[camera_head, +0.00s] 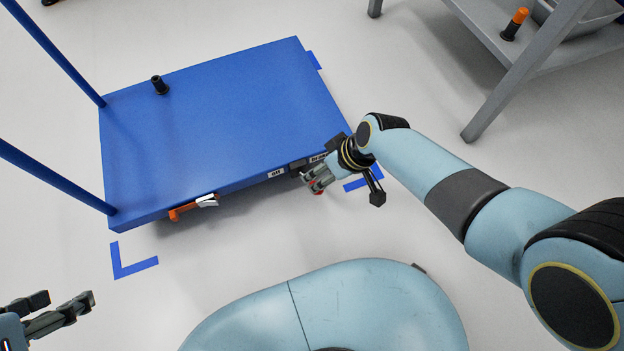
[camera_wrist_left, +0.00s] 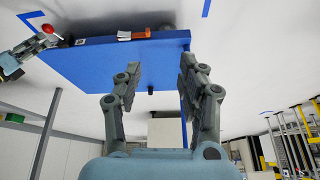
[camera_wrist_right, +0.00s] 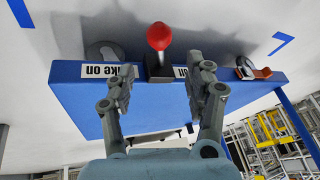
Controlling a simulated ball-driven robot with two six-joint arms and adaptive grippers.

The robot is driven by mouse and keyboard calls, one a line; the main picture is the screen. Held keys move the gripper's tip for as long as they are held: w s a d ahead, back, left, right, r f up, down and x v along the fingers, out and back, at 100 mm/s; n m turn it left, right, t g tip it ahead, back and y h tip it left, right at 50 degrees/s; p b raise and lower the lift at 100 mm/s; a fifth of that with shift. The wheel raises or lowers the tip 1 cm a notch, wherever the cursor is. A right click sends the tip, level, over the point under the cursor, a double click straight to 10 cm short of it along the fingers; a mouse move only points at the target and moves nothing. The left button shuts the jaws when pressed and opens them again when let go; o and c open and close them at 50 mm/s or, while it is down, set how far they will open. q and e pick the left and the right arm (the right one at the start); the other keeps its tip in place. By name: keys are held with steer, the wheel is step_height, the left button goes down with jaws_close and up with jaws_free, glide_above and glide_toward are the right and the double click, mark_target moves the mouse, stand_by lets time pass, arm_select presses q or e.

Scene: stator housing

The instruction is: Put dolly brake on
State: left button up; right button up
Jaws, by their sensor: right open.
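The blue dolly (camera_head: 220,120) stands on the floor with its deck flat. Its brake lever has a red ball knob (camera_wrist_right: 159,37) on a black mount (camera_wrist_right: 158,70), between two white labels on the dolly's edge. One label (camera_head: 276,173) reads "OFF" in the head view; the other (camera_wrist_right: 100,70) ends in "on" in the right wrist view. My right gripper (camera_wrist_right: 168,76) is open at that edge, its fingers to either side of the mount. In the head view my right gripper (camera_head: 318,180) mostly hides the knob. My left gripper (camera_head: 68,302) is open and empty, apart from the dolly.
An orange part with a metal piece (camera_head: 195,206) sits at the dolly's near edge. A black cylinder (camera_head: 160,85) stands on the deck. Blue posts (camera_head: 55,180) rise at the left. A grey shelf (camera_head: 545,70) stands at upper right. Floor in front of the dolly is clear.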

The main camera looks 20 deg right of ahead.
mark_target(312, 182)
steer(key=b+x, duration=0.2)
steer(key=x, duration=0.1)
steer(key=shift+f, duration=0.35)
steer(key=shift+w+a+f+b, duration=0.15)
steer(key=shift+a+f+b, duration=0.1)
steer(key=shift+f+b, duration=0.35)
arm_select(q)
steer(key=shift+w+d+f+t+b, duration=0.1)
steer(key=shift+w+f+t+b, duration=0.1)
steer(key=shift+f+t, duration=1.25)
steer(key=shift+w+d+f+t+b, duration=0.1)
steer(key=shift+w+f+t+b, duration=0.1)
steer(key=shift+f+t, duration=1.2)
arm_select(e)
steer(key=shift+w+a+f, duration=0.25)
steer(key=shift+w+f, duration=0.05)
steer(key=shift+f, duration=0.25)
steer(key=shift+c, duration=0.3)
arm_select(q)
steer(key=shift+f, duration=0.1)
arm_select(e)
jaws_close()
